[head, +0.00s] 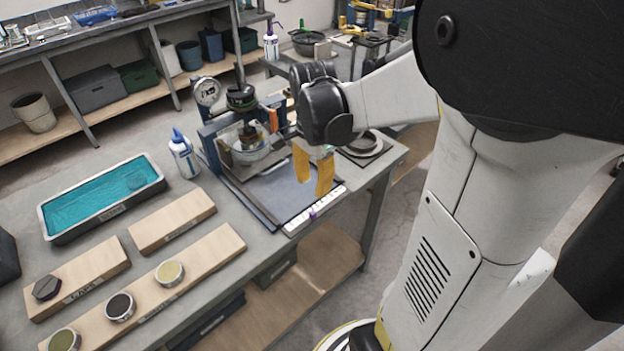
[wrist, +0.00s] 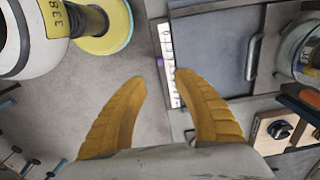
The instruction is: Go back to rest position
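My gripper (head: 313,176) hangs in the air over the front right part of the workbench (head: 218,206), above the flat grey plate with a white marked strip. Its two orange fingers are apart with nothing between them. In the wrist view my gripper (wrist: 160,82) also shows open and empty, with bare floor and the edge of the marked strip (wrist: 167,62) beyond the fingertips. My arm reaches out from the right side of the head view.
A press stand with a dial gauge (head: 207,91) stands just left of my gripper. A shelf unit (head: 95,89) stands behind.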

